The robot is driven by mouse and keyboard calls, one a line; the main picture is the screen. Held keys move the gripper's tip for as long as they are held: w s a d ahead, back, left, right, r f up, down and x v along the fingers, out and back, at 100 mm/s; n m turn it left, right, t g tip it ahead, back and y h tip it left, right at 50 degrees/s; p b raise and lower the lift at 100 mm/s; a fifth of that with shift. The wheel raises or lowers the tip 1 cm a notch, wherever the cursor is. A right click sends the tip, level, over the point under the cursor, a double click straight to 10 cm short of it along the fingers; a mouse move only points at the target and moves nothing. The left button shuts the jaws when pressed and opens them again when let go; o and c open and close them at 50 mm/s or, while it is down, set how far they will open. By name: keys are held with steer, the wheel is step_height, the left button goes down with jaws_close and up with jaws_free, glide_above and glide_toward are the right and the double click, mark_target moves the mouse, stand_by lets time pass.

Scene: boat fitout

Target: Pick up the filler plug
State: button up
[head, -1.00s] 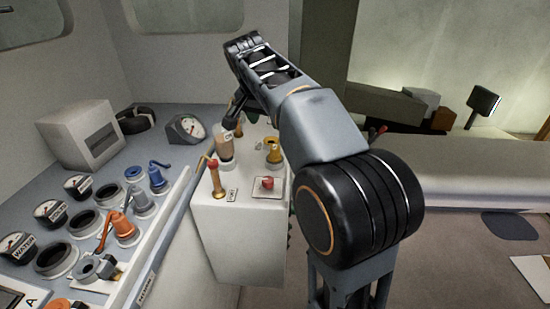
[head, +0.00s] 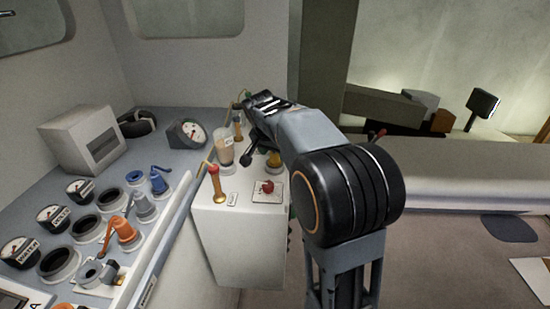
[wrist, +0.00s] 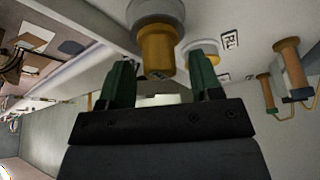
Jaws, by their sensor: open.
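A yellow plug on a round grey collar, which I take to be the filler plug (head: 273,159), stands on top of the white console, partly covered by my arm in the head view. In the wrist view the plug (wrist: 157,48) shows large, near the fingertips and roughly centred between them. My gripper (wrist: 162,68) is open, with one green finger to each side of the plug. I see no grip on it, and cannot tell whether a finger touches it. In the head view my arm hides most of the fingers.
On the console (head: 238,235) stand a tan cup-like part (head: 224,150), a brass post with a red top (head: 216,185) and a red knob (head: 267,187) on a plate. A slanted panel (head: 130,225) with gauges and coloured valves lies left. Open floor is at the right.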

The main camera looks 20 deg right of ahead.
steer(key=shift+w+d+f, duration=0.15)
steer(key=shift+d+f, duration=0.05)
steer(key=shift+f, duration=0.3)
steer(key=c, duration=1)
steer(key=shift+r, duration=0.15)
steer(key=shift+r, duration=0.6)
steer(key=s+a+r+b, duration=0.3)
steer(key=s+r+b, duration=0.1)
steer(key=s+r, duration=0.7)
steer(key=s, duration=0.2)
steer(key=shift+s+r, duration=0.25)
steer(key=shift+s, duration=0.15)
